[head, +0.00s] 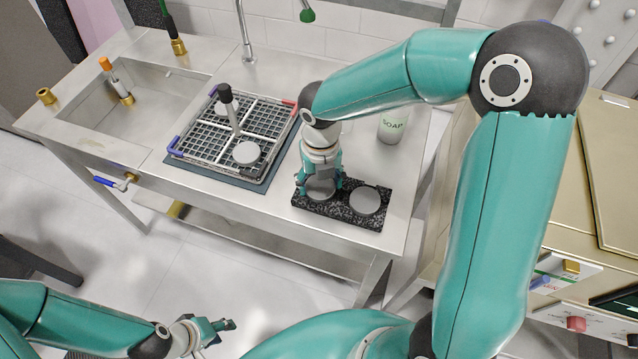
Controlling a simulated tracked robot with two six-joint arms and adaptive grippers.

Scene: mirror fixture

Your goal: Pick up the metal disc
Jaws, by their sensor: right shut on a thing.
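A black speckled block (342,207) lies on the steel table near its front right edge. Two round grey metal discs are on it, a right disc (365,200) and a left disc (320,189). My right gripper (319,184) points down over the left disc and is shut on it; its fingers hide part of the disc. The disc still appears to be at the block, and I cannot tell if there is a gap under it. My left gripper (228,325) is low in the picture, away from the table; its finger opening is unclear.
A grid rack (205,140) on a dark mat holds another pale disc (246,152) and an upright handle. A soap container (392,126) stands behind the block. A sink (135,95) is at the left, with a tap behind the rack.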

